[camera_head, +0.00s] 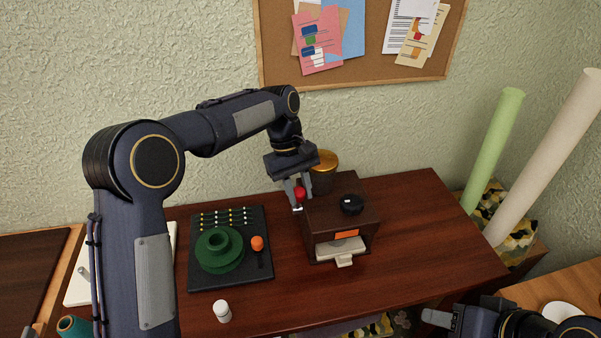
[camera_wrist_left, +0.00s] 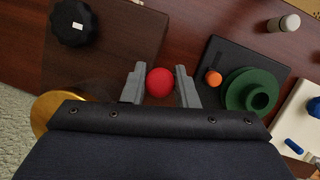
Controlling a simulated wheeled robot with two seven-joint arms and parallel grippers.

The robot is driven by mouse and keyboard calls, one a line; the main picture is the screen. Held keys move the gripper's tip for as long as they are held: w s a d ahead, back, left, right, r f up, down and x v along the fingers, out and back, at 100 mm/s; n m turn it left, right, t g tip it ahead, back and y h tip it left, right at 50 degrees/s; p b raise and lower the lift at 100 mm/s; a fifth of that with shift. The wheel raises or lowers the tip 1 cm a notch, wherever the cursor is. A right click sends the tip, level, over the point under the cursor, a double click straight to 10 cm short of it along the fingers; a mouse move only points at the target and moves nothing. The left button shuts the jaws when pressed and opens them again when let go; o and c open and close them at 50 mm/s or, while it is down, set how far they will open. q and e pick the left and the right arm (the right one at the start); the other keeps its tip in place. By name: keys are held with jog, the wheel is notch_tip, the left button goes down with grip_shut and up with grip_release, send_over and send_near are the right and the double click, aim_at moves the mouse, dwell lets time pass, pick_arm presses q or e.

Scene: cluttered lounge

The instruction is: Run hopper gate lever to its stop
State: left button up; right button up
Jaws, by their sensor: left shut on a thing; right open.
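The hopper is a dark brown box (camera_head: 325,213) on the table, with a black round knob (camera_head: 352,204) on top. Its front has an orange label and a pale tray (camera_head: 342,250). The red ball of the gate lever (camera_head: 301,194) is at the box's left side; the lever's shaft is hidden. My left gripper (camera_head: 298,198) reaches down from above and is shut on this red ball, which also shows between its fingers in the left wrist view (camera_wrist_left: 160,82). My right gripper (camera_head: 438,318) is open at the lower right, partly out of frame and away from the hopper.
A gold-lidded jar (camera_head: 326,160) stands behind the hopper. To its left is a black board (camera_head: 202,282) with a green spool (camera_head: 220,250) and an orange knob (camera_head: 257,243). A small white bottle (camera_head: 222,311) stands in front. The table right of the hopper is clear.

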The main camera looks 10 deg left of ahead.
pick_arm(q)
jog(key=g+p, duration=0.1)
jog(key=p, duration=0.1)
jog(key=w+p, duration=0.1)
jog(key=p, duration=0.1)
jog(key=w+r+g+p, duration=0.1)
jog(key=p, duration=0.2)
jog(key=shift+w+a+g+h, duration=0.1)
jog(key=shift+a+g+h, duration=0.2)
jog(key=shift+a+h, duration=0.1)
jog(key=shift+w+f+g+p, duration=0.25)
jog(key=shift+f+g+p, duration=0.05)
jog(key=shift+p, duration=0.5)
pick_arm(e)
notch_tip(320, 180, up, 11)
jog(key=shift+f, duration=0.15)
jog(key=shift+c, duration=0.5)
